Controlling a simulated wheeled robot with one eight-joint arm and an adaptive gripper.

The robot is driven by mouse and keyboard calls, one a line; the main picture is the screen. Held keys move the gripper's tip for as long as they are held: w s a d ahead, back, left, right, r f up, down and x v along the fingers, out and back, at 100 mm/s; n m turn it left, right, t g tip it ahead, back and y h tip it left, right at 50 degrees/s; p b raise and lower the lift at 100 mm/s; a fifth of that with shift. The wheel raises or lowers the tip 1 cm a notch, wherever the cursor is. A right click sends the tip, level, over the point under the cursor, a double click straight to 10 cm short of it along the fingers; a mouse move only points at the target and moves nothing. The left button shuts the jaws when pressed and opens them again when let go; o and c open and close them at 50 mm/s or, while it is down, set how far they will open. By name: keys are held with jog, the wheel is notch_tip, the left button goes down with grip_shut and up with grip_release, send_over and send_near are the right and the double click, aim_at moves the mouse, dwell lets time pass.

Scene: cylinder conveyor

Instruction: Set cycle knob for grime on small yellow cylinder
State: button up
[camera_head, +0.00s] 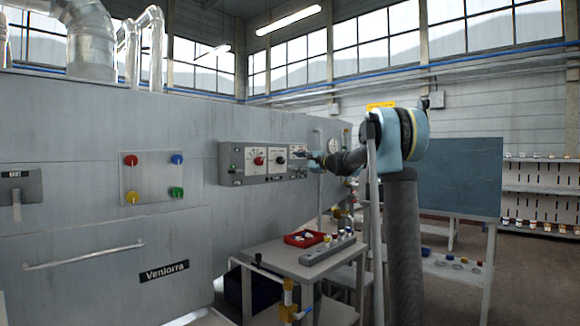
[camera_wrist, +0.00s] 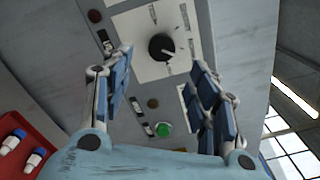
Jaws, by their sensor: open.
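In the wrist view, a round black knob (camera_wrist: 161,47) sits on a white dial plate (camera_wrist: 137,24) with small printed marks too blurred to read. A pale line on the knob points to the lower right of the picture. My gripper (camera_wrist: 162,68) is open and empty, with one finger on each side of the knob and seemingly apart from it. In the head view my gripper (camera_head: 314,160) is at the right end of the grey control panel (camera_head: 228,150). Small coloured cylinders stand on a table; which one is the small yellow cylinder is unclear.
The panel also bears a red knob (camera_head: 259,161), a black knob (camera_head: 280,160) and a green button (camera_wrist: 163,129). Below, a table (camera_head: 262,254) carries a red tray (camera_head: 291,242) and a grey rack (camera_head: 318,256).

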jog(key=v, duration=0.3)
jog(key=shift+s+d, duration=0.1)
